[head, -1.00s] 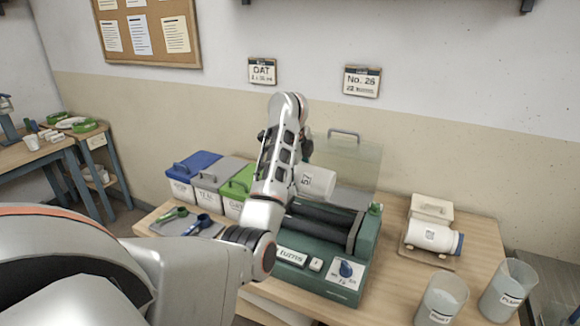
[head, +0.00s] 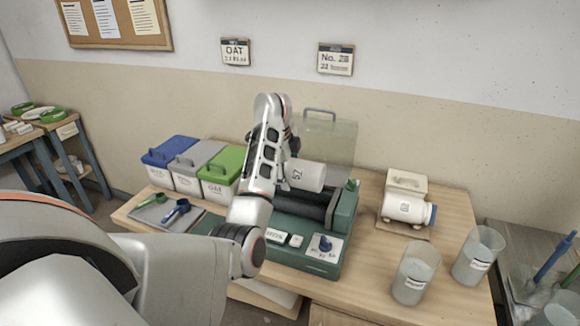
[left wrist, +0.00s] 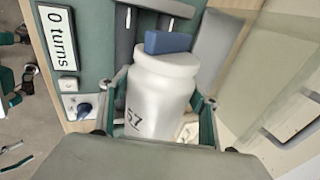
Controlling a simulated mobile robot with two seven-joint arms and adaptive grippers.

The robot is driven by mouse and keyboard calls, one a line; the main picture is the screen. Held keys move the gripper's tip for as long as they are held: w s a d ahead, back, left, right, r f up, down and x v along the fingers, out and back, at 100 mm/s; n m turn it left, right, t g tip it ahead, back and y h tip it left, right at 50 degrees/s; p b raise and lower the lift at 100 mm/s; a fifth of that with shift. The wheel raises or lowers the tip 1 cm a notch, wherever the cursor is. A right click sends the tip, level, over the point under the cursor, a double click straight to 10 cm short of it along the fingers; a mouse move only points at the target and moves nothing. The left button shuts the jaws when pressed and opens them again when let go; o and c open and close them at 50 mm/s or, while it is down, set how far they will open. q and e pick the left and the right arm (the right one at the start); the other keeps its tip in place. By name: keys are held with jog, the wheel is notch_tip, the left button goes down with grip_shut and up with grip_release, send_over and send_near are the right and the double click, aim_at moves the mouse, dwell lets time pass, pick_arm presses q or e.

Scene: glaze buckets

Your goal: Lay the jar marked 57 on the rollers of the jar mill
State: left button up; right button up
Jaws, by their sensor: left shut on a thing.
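The jar marked 57 (head: 307,176) is white and lies on its side in my left gripper. In the left wrist view the jar (left wrist: 160,95) shows its number and a blue piece on its lid. My left gripper (left wrist: 160,112) has a finger on each side of the jar; in the head view my arm mostly hides it. The jar mill (head: 325,262) is green, with dark rollers (head: 305,205) and a raised clear cover (head: 330,140). The jar is over the rollers; I cannot tell whether it touches them. My right gripper is out of view.
Another white jar with a blue end (head: 405,208) lies on a stand right of the mill. Two clear beakers, one in front (head: 415,275) and one further right (head: 478,255), stand near the table's right edge. Lidded bins, including a green one (head: 222,165), stand left.

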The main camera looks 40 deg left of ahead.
pick_arm(q)
jog(key=shift+f, duration=0.95)
jog(key=shift+f+b, duration=0.35)
jog(key=shift+b, duration=0.25)
jog(key=shift+f, duration=0.3)
jog(key=shift+w+f+b, duration=0.1)
jog(key=shift+f+b, duration=0.4)
jog(key=shift+b, duration=0.25)
jog(key=shift+f, duration=0.3)
jog(key=shift+b, duration=0.3)
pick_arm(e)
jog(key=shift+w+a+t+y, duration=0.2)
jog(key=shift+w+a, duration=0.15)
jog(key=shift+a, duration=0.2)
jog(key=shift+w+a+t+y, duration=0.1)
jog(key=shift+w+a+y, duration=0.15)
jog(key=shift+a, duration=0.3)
pick_arm(q)
jog(key=shift+s+d+f, duration=0.1)
jog(key=shift+s+f, duration=0.15)
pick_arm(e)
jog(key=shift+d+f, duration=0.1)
